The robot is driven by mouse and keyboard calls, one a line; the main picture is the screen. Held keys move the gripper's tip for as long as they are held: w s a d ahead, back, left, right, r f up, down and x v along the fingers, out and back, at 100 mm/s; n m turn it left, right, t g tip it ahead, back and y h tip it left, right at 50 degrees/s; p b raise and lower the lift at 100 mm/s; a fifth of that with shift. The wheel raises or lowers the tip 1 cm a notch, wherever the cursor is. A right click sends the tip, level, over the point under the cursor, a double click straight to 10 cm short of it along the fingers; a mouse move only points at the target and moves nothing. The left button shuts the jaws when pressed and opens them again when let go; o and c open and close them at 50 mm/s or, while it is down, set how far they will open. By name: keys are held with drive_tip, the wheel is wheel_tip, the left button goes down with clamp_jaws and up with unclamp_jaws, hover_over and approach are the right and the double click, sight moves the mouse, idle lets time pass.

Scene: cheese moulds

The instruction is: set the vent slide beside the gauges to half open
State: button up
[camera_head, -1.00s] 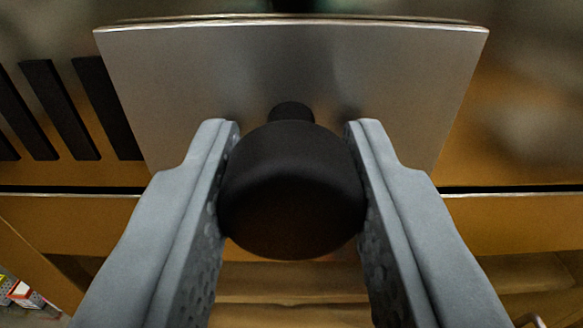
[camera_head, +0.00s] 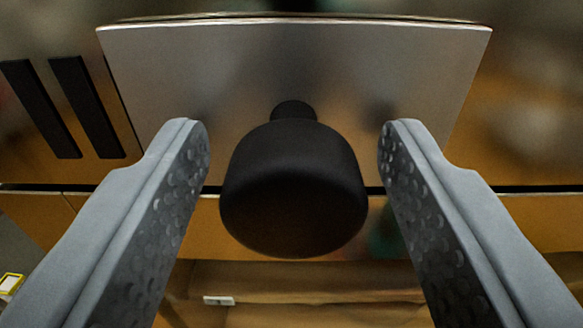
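The vent slide (camera_head: 220,75) is a flat grey metal plate in the upper middle of the view. A black round knob (camera_head: 293,190) on a short stem stands out from its lower middle. Two dark vent slots (camera_head: 88,107) show uncovered to the left of the plate; any others behind the plate are hidden. My gripper (camera_head: 292,135) is open, with one finger on each side of the knob and a clear gap on both sides. No gauges are in view.
A brown panel edge with a dark gap (camera_head: 520,188) runs across below the plate. Lower down is a shelf-like recess (camera_head: 310,275) with a small white label (camera_head: 218,300). A yellow-edged object (camera_head: 10,284) shows at the far left.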

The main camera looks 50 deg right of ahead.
drive_tip(key=shift+a, duration=0.1)
drive_tip(key=v, duration=1.7)
drive_tip(key=shift+s+a, duration=0.1)
drive_tip(key=shift+s, duration=0.05)
